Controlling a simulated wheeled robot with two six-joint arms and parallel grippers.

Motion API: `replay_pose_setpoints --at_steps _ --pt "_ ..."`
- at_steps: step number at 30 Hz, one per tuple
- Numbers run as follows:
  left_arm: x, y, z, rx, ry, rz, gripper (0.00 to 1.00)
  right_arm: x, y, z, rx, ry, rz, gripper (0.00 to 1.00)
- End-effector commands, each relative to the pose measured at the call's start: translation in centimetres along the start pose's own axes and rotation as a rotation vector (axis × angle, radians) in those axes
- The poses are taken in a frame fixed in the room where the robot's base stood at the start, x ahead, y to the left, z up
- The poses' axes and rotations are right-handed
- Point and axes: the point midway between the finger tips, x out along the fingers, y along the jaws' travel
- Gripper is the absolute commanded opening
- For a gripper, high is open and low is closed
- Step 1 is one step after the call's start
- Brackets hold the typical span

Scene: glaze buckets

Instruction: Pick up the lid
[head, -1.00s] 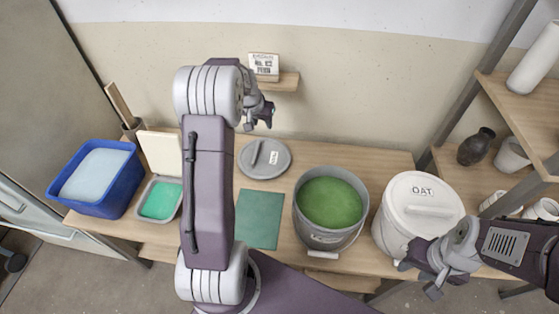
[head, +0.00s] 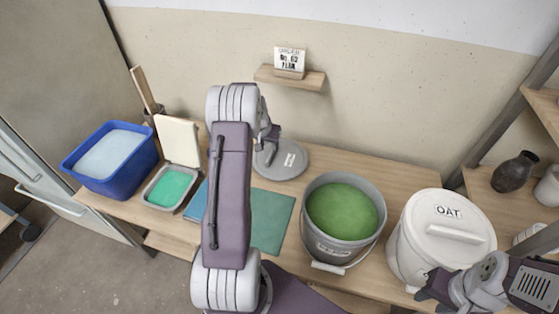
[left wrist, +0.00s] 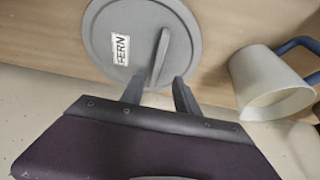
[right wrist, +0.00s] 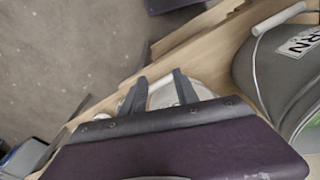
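The round grey lid (head: 295,165) lies flat on the bench behind the green mat, with a white label and a raised bar handle. In the left wrist view the lid (left wrist: 105,35) has its bar handle (left wrist: 161,55) pointing towards my fingers. My left gripper (head: 266,148) is above the lid; in its wrist view the gripper (left wrist: 158,78) is open, with the handle's near end between the fingertips. Contact cannot be told. My right gripper (head: 432,288) is low in front of the white OAT bucket (head: 440,235); its fingers (right wrist: 160,78) are apart.
A grey bucket (head: 316,232) of green glaze stands right of the mat (head: 270,220). A blue tub (head: 117,180) and a tray of green glaze (head: 170,188) are at the left. A small wall shelf (head: 300,79) holds a sign above the lid. A mug (left wrist: 260,85) shows in the left wrist view.

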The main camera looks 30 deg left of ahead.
Motion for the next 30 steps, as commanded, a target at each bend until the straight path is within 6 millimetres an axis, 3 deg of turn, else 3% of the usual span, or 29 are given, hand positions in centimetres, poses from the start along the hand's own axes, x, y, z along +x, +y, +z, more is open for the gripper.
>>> replay_pose_setpoints --at_steps 4,12,27,30 --pt "0.8 0.1 0.1 0.001 -0.001 0.001 0.37 0.2 0.0 0.0 0.000 0.000 0.000 0.36" --pt "5.1 0.5 0.5 0.000 0.000 0.000 0.37 0.8 0.0 0.1 0.000 0.000 0.000 0.36" --pt "5.4 0.5 0.5 0.000 0.001 0.000 0.37 0.9 0.0 0.1 0.000 0.000 0.000 0.36" --pt "5.4 0.5 0.5 0.000 0.001 0.000 0.12 0.9 0.0 0.1 0.000 0.000 0.000 0.36"
